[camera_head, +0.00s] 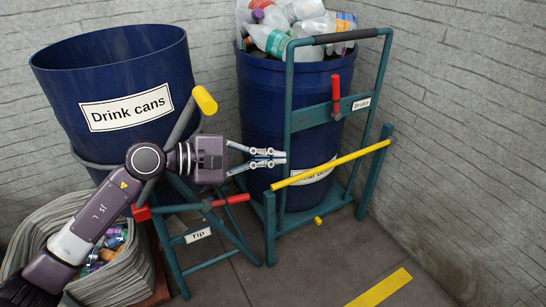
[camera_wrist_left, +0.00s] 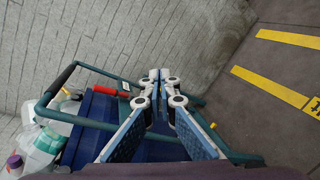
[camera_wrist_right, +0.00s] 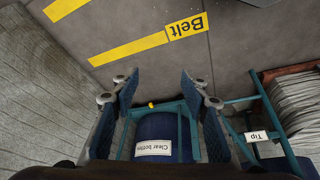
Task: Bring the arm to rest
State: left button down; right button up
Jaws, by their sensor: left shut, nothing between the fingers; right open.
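My left arm comes in from the left in the head view. Its gripper (camera_head: 282,157) is shut and empty, in front of the blue clear-bottles bin and its teal frame. The left gripper's fingertips (camera_wrist_left: 160,74) meet in the left wrist view, with the teal frame behind them. My right gripper (camera_wrist_right: 158,76) shows in the right wrist view with its fingers wide apart and nothing between them. It is outside the head view. Through its gap I see grey floor, the teal frame and the bin labelled "Clear bottles" (camera_wrist_right: 153,148).
The drink cans bin (camera_head: 120,60) stands at the left on a tipping frame with a red-handled lever (camera_head: 230,200). The bottle bin (camera_head: 262,105) sits in a teal trolley (camera_head: 288,100) with a yellow bar (camera_head: 335,165). A basket of cans (camera_head: 120,285) is lower left. Floor at lower right is clear.

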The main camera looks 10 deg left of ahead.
dwell(0.3)
